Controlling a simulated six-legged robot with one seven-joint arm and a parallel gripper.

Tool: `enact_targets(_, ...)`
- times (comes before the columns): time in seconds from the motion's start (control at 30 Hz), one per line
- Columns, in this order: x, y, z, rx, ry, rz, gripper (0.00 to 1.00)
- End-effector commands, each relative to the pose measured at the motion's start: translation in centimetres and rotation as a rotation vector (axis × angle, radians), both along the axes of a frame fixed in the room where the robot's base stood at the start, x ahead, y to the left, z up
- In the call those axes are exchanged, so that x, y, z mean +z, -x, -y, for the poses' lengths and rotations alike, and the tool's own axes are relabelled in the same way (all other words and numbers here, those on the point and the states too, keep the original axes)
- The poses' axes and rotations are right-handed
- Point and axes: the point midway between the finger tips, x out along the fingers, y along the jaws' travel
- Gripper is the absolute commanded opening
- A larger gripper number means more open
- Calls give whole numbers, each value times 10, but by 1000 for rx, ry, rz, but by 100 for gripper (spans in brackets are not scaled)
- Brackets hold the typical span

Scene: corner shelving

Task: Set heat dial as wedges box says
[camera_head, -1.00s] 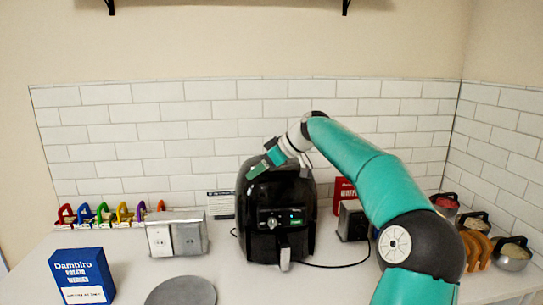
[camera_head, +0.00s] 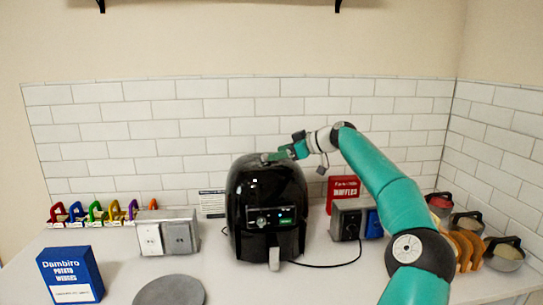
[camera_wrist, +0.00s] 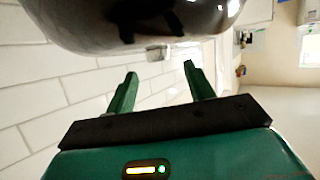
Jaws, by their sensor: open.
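A black air fryer (camera_head: 267,205) stands on the counter near the middle in the head view. Its front panel carries small dials (camera_head: 262,222) and a lit green display (camera_head: 286,220). The blue Dambiro potato wedges box (camera_head: 70,275) stands at the left front; its small lower print is too fine to read. My gripper (camera_head: 278,156) is at the top of the fryer, on its right side. In the wrist view my gripper (camera_wrist: 160,85) has its two green fingers apart with nothing between them, and the dark glossy fryer body (camera_wrist: 130,20) is close above.
A red waffles box (camera_head: 343,190) and an outlet box (camera_head: 347,222) with a plugged cord stand right of the fryer. A switch box (camera_head: 167,235) and coloured padlock-like items (camera_head: 95,213) are left. A grey disc (camera_head: 170,291) lies in front. Pots (camera_head: 503,252) line the right.

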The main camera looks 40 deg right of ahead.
Motion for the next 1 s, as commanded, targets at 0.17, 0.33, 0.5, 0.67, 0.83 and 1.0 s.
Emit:
enact_targets(0.17,-11,-25,-9,2,-2,0,53)
enact_targets(0.33,-14,-34,-11,1,1,0,53)
enact_targets(0.5,-15,-34,-11,1,0,0,53)
enact_targets(0.67,-15,-34,-11,1,0,0,38)
enact_targets(0.83,-15,-34,-11,1,0,0,9)
enact_targets(1.0,-14,-34,-11,-5,1,0,9)
